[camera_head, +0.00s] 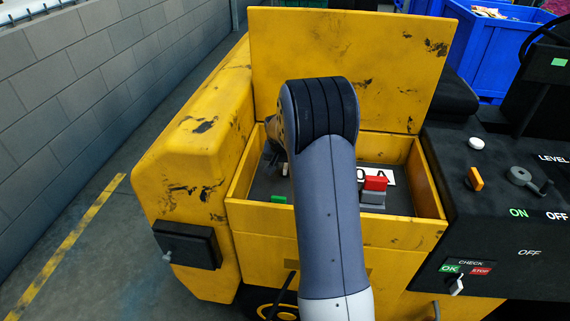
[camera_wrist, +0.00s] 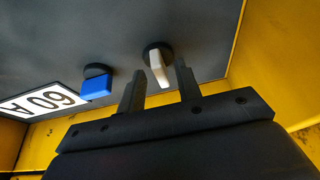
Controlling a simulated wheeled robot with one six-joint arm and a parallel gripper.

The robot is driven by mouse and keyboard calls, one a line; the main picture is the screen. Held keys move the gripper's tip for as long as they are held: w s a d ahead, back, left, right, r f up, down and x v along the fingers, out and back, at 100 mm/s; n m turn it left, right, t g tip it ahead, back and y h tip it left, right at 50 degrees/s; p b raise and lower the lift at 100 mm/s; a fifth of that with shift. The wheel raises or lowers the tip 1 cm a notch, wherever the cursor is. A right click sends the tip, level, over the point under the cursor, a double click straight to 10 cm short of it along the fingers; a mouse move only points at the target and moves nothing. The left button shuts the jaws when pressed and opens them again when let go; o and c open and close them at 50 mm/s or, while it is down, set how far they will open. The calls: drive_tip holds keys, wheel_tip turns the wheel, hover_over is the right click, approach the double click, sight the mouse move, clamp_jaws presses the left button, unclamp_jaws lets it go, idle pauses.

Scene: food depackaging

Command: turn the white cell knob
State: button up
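The white cell knob (camera_wrist: 158,68) is a pale lever on a round black base, on the dark panel inside the yellow box. My gripper (camera_wrist: 159,69) is open, with one black finger on each side of the knob in the wrist view. The knob's lever appears between the fingertips, slightly tilted; I cannot tell whether either finger touches it. In the head view my arm covers most of the box's interior and hides the fingers. A small pale piece shows just left of my arm there, perhaps the knob.
A blue block (camera_wrist: 96,83) and a "60 A" label (camera_wrist: 45,103) are beside the knob. A red block (camera_head: 375,183) and a green block (camera_head: 279,199) are in the box. Yellow walls (camera_head: 430,180) and a raised lid (camera_head: 400,60) enclose the panel.

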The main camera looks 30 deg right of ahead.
drive_tip(key=shift+c, duration=0.3)
clamp_jaws()
idle(0.5)
drive_tip(key=n, duration=0.1)
drive_tip(key=n+y, duration=0.1)
drive_tip(key=n, duration=0.1)
drive_tip(key=n+t, duration=0.1)
drive_tip(key=shift+d+f+n+y+b, duration=0.15)
drive_tip(key=shift+d+n+y+b, duration=0.15)
drive_tip(key=shift+b, duration=0.1)
drive_tip(key=n+b, duration=0.1)
drive_tip(key=n+y+b, duration=0.1)
drive_tip(key=n, duration=0.1)
drive_tip(key=n+y+b, duration=0.1)
drive_tip(key=n, duration=0.1)
drive_tip(key=shift+d, duration=0.25)
drive_tip(key=n+y+b, duration=0.1)
drive_tip(key=n, duration=0.3)
drive_tip(key=shift+d+g+b, duration=0.15)
drive_tip(key=shift+g+b, duration=0.15)
drive_tip(key=shift+g, duration=0.1)
drive_tip(key=shift+w+d+n+g+y, duration=0.1)
drive_tip(key=shift+n+g+y, duration=0.25)
drive_tip(key=shift+n, duration=0.75)
drive_tip(key=shift+w+d+n+g+y, duration=0.1)
drive_tip(key=shift+n+g+y, duration=0.25)
drive_tip(key=shift+n, duration=0.75)
drive_tip(key=shift+a, duration=0.1)
